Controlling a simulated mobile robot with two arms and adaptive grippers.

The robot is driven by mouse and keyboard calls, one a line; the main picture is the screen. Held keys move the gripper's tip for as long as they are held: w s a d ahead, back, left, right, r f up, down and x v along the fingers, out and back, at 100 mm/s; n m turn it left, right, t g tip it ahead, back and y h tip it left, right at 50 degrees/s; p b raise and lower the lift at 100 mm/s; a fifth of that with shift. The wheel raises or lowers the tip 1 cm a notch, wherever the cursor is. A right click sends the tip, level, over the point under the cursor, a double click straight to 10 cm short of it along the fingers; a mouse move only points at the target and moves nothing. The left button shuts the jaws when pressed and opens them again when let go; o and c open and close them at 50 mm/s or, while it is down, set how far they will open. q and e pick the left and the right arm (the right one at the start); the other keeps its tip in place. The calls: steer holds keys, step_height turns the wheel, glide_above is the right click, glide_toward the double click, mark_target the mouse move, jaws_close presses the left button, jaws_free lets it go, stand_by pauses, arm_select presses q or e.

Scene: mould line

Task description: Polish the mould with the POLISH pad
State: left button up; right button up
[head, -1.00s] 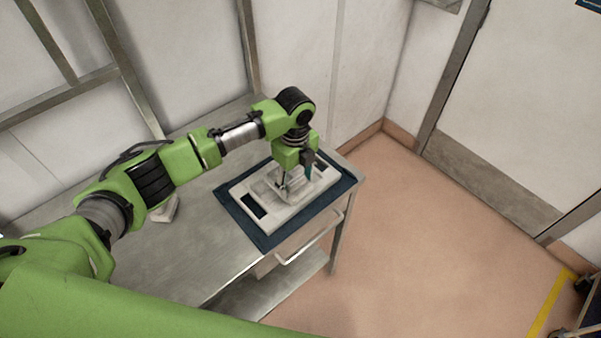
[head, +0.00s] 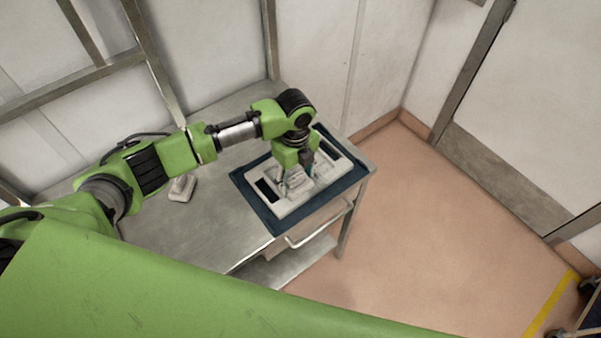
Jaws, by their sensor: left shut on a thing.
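The mould (head: 284,208) is a pale, flat rectangular block with dark openings near its ends. It lies on a dark blue mat (head: 277,226) on the metal table. My left gripper (head: 294,180) points down over the left-middle part of the mould and is shut on a pale thing, probably the pad. The gripper hides much of it, no label is legible, and I cannot tell whether it touches the mould. A second small pale block (head: 183,187) lies on the table left of the mat. My right gripper is out of view.
The metal table (head: 215,235) has bare room left of the mat, and a handle (head: 322,228) sticks out at its front. Walls stand close behind. Open floor (head: 420,240) lies to the right, with a door (head: 540,100) beyond.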

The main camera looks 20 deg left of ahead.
arm_select(q)
steer(key=shift+s+a, duration=0.5)
steer(key=shift+s, duration=0.1)
steer(key=shift+w+d+f+b, duration=0.1)
steer(key=shift+w+d+b, duration=0.4)
steer(key=shift+w+d, duration=0.45)
steer(key=shift+w, duration=0.15)
steer(key=shift+w, duration=0.1)
steer(key=shift+w+d+b, duration=0.7)
steer(key=shift+w+d, duration=0.25)
steer(key=shift+w, duration=0.25)
steer(key=shift+w+d+r+b, duration=0.1)
steer(key=shift+w+d+b, duration=0.35)
steer(key=shift+w, duration=0.2)
steer(key=shift+w+d+r+b, duration=0.1)
steer(key=shift+w+d+b, duration=0.35)
steer(key=shift+w, duration=0.2)
steer(key=shift+w+d+f+b, duration=0.2)
steer(key=shift+w+d+b, duration=0.35)
steer(key=shift+w+b, duration=0.35)
steer(key=shift+w+d+r+b, duration=0.1)
steer(key=shift+w+d+b, duration=0.2)
steer(key=shift+b, duration=0.1)
steer(key=shift+w+a+b, duration=0.3)
steer(key=shift+w+a, duration=0.1)
steer(key=shift+a, duration=0.25)
steer(key=shift+w+a+b, duration=0.25)
steer(key=shift+w+a, duration=0.15)
steer(key=shift+a, duration=0.2)
